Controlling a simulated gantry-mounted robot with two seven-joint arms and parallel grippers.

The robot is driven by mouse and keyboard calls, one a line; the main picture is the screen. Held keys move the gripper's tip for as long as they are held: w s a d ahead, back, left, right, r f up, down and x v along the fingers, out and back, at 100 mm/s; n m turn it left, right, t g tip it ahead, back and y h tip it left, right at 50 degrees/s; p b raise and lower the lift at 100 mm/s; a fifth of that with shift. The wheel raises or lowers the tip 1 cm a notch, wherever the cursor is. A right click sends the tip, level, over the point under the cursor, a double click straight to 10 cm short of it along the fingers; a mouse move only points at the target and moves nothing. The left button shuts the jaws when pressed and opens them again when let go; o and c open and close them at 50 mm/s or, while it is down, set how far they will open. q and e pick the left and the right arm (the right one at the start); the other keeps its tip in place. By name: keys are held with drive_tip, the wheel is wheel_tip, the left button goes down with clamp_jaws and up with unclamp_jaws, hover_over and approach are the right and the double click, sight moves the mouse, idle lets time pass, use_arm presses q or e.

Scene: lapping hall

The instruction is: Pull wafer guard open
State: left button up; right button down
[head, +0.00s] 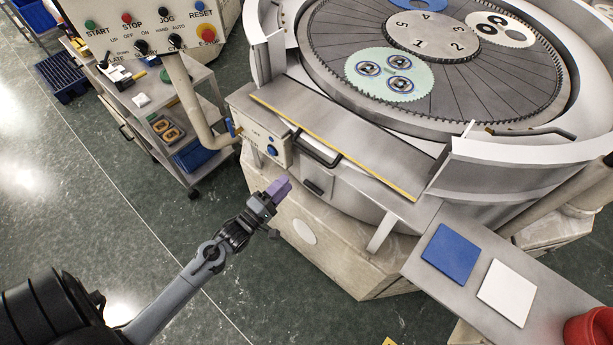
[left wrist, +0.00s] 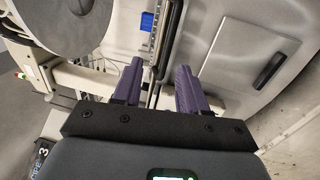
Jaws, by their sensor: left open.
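The lapping machine has a grey front panel (head: 345,145) with a yellow edge strip, and a black bar handle (head: 316,152) at that edge. I cannot tell for certain which part is the wafer guard. A curved grey wall (head: 530,155) stands around the plate's right side, with another dark handle (head: 535,132) on it. My left gripper (head: 282,187) has purple fingers and is below and left of the front handle, apart from it. In the left wrist view the fingers (left wrist: 158,84) are open with nothing held between them. My right gripper is out of view.
A control box (head: 265,138) with a blue knob is close above my left gripper. A button panel (head: 150,22) on a bent pipe and a trolley (head: 160,110) stand left. A shelf (head: 465,293) with blue and white pads lies right. Open floor lies below left.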

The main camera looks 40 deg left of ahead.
use_arm(q)
drive_tip(key=w+a+b, duration=0.1)
drive_tip(key=w, duration=1.1)
drive_tip(key=shift+a+b, duration=0.15)
drive_tip(key=shift+b, duration=0.2)
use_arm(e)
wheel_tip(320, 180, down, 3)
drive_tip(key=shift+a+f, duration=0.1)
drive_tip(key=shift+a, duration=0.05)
use_arm(q)
drive_tip(key=shift+w, duration=0.1)
clamp_jaws()
